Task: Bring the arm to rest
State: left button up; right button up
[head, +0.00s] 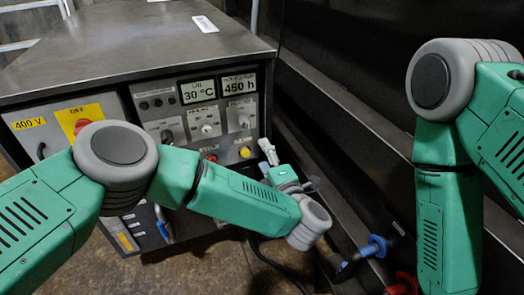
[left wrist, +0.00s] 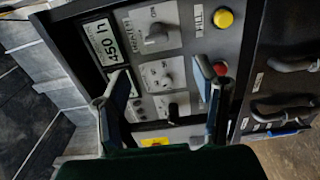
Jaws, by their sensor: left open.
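My left arm comes in from the left across the front of the control cabinet (head: 130,55). My left gripper (head: 268,152) shows small beyond the wrist, beside the right edge of the panel. In the left wrist view its two fingers (left wrist: 163,85) are spread with nothing between them, facing the knobs and switches. I cannot tell the exact gap between fingertips and panel. My right arm (head: 440,190) hangs down at the right side of the head view. Its gripper is out of frame.
The panel holds a 450 h display (head: 238,84), a yellow button (head: 245,152), a red button (left wrist: 220,68) and a yellow-backed OFF switch (head: 82,122). Pipes with a blue handle (head: 372,247) and a red one (head: 404,284) stand at lower right, near a dark metal wall (head: 345,125).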

dwell(0.3)
pick_arm(q)
jog(key=s+a+f+m+g+h, duration=0.35)
jog(key=s+f+m+h, duration=0.55)
jog(key=f+m, duration=0.5)
jog(key=s+a+f+m+g+y, duration=0.1)
jog(key=s+a+f+m+g, duration=0.25)
jog(key=s+a, duration=0.45)
jog(key=s+a+f+m+g, duration=0.3)
jog(key=s+a+f+g, duration=0.2)
jog(key=s+a, duration=0.3)
jog(key=s+a+r+m+g+y, duration=0.2)
jog(key=s+a+g, duration=0.2)
jog(key=s+a, duration=0.75)
notch_tip(320, 180, up, 13)
jog(key=a+p, duration=0.1)
jog(key=p, duration=1.1)
jog(key=shift+s+f+g, duration=0.2)
jog(key=shift+s+g, duration=0.1)
jog(key=shift+s, duration=0.05)
jog(key=shift+w+a, duration=0.1)
